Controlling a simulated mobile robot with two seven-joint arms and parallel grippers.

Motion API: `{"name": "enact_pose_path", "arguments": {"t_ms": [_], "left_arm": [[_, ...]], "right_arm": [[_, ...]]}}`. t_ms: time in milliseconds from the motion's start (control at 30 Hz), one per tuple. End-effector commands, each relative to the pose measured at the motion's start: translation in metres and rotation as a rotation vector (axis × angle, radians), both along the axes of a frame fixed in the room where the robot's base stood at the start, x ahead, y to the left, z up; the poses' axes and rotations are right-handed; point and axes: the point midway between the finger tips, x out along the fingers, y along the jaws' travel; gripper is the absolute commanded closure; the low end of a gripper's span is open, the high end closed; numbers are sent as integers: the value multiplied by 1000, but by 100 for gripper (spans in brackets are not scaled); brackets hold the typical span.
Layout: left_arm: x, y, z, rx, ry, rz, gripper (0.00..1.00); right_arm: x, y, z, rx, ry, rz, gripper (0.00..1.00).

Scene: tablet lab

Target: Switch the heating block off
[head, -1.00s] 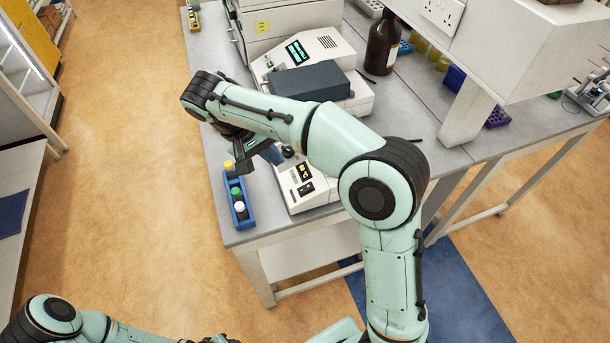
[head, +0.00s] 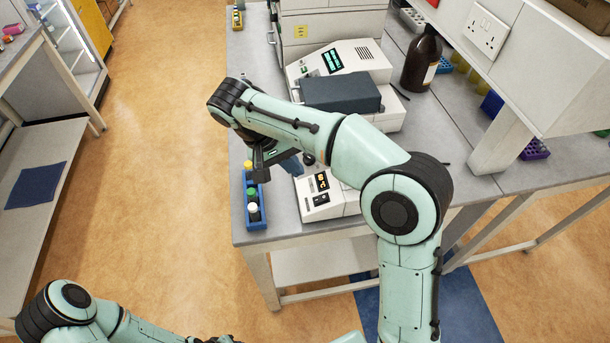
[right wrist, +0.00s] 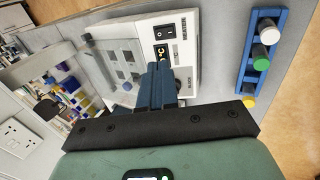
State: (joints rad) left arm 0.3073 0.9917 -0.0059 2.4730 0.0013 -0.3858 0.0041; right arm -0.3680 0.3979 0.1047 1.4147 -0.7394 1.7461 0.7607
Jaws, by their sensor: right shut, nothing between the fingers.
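The heating block (head: 312,206) is a small white box at the front of the bench, partly hidden by my right arm in the head view. In the right wrist view its white front panel (right wrist: 188,50) carries a black rocker switch (right wrist: 163,30) and a small lit yellowish display (right wrist: 161,53). I cannot tell which way the rocker is tipped. My right gripper (head: 290,165) is above the block's left side; its blue-grey fingers (right wrist: 160,68) are shut and empty, with their tips over the panel near the display. Contact cannot be told.
A blue rack (head: 263,222) with yellow, green and white caps stands left of the block, close to the gripper. Behind are a white instrument with a dark lid (head: 342,94) and a brown bottle (head: 422,60). A white shelf post (head: 490,150) stands at right.

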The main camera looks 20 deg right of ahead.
Motion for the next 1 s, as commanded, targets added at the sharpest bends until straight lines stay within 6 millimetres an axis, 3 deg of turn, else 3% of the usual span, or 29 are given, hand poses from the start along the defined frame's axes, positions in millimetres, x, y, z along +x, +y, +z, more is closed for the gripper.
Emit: {"name": "enact_pose_path", "arguments": {"t_ms": [300,533,700,1000], "left_arm": [[-20,0,-20,0,22,0,57],[-24,0,-25,0,27,0,57],[-24,0,-26,0,28,0,57],[-25,0,-26,0,28,0,57]], "right_arm": [[-10,-30,-62,-1,8,-1,100],[-13,-48,-98,-2,5,-2,100],[-14,-55,-111,-1,2,-1,100],[-14,-57,-115,-1,1,0,100]]}}
